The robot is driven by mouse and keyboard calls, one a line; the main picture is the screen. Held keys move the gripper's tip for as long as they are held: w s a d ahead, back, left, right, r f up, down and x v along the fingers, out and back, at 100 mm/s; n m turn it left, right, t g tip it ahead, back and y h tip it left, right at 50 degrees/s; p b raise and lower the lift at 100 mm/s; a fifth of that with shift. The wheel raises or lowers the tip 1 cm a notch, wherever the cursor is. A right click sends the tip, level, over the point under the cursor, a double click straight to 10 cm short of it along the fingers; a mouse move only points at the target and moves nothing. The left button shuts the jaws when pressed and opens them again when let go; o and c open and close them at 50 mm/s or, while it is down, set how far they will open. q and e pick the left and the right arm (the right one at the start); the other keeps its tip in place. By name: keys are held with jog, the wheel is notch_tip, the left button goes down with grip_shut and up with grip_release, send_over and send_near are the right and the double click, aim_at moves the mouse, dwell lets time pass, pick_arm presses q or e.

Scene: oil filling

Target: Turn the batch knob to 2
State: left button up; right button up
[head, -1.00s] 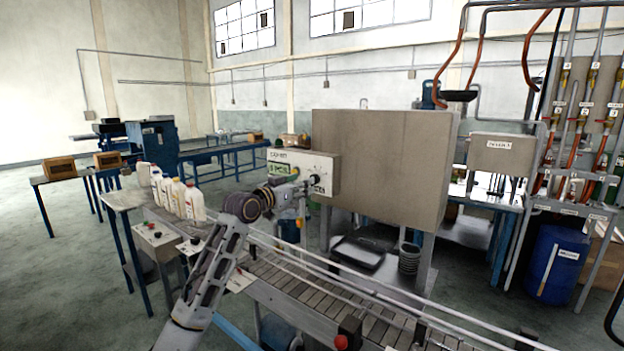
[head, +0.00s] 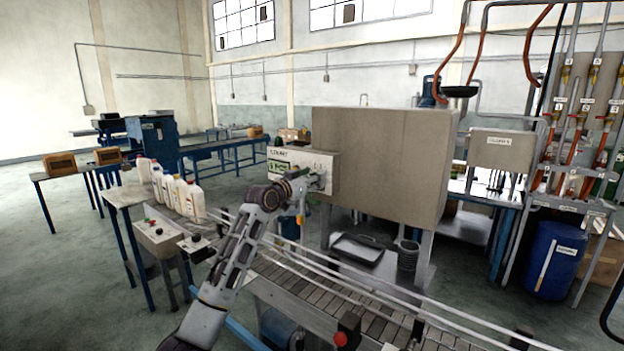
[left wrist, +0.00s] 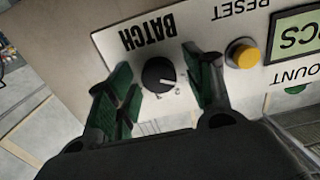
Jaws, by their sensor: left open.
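The batch knob (left wrist: 159,75) is a round black dial with a light pointer line on a white panel, under the upside-down word BATCH in the left wrist view. Its pointer is toward the right of that picture; the small numbers around it are hard to read. My left gripper (left wrist: 158,88) is open, with one green-padded finger on each side of the knob and gaps to it. In the head view my left gripper (head: 312,181) is at the front of the control panel (head: 290,160) and hides the knob. My right gripper is not in view.
A yellow reset button (left wrist: 242,54) and a green display (left wrist: 296,38) are beside the right finger in the left wrist view. The conveyor (head: 315,300) with its rails runs below my arm. Several white bottles (head: 180,192) stand at the left.

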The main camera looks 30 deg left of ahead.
pick_arm(q)
jog(key=c, duration=1)
jog(key=shift+m, duration=0.4)
jog(key=shift+d+m, duration=0.1)
jog(key=shift+m, duration=3.4)
